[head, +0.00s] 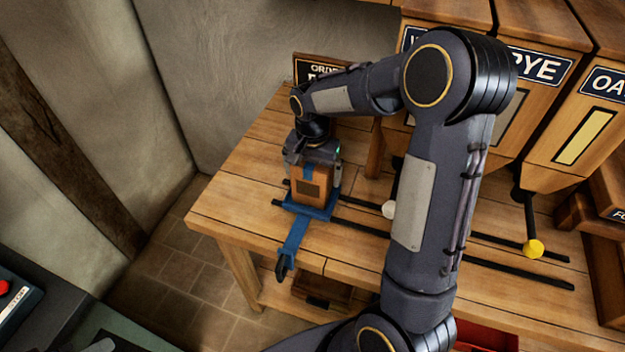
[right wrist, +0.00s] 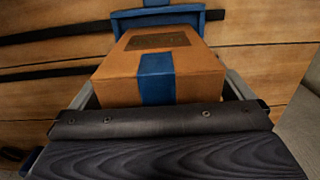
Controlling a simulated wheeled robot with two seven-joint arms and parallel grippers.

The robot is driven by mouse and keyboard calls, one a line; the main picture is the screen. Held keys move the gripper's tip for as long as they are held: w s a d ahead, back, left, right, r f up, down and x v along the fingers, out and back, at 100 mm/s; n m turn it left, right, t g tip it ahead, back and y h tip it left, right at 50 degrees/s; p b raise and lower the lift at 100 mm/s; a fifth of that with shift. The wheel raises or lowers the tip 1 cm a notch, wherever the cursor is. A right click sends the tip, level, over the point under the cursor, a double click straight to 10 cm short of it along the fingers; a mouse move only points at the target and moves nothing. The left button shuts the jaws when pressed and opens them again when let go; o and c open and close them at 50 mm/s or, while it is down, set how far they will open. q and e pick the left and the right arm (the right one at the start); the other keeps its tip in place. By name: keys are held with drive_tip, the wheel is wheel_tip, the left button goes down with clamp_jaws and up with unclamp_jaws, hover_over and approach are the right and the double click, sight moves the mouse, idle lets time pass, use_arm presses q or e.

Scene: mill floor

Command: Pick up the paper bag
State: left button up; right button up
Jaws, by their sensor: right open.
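The paper bag (head: 311,190) is brown with a blue band and a dark label. It stands upright on a blue sled-like carrier (head: 296,233) on the wooden table. In the right wrist view the bag (right wrist: 200,72) fills the space in front of the gripper, its blue band facing up the middle. My right gripper (head: 314,172) is over the top of the bag, with its fingers on either side. In the right wrist view the right gripper (right wrist: 160,95) is open around the bag. Whether a finger touches it I cannot tell. My left gripper is not in view.
Dark rails (head: 470,262) run along the wooden table (head: 232,205). Wooden bins with signs, one reading "RYE" (head: 538,66), stand behind at the right. A yellow knob (head: 533,248) hangs below them. An order sign (head: 318,70) stands at the back. My right arm hides the table's middle.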

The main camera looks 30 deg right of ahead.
drive_tip(key=c, duration=1.1)
drive_tip(key=shift+c, duration=0.3)
drive_tip(key=shift+r, duration=0.2)
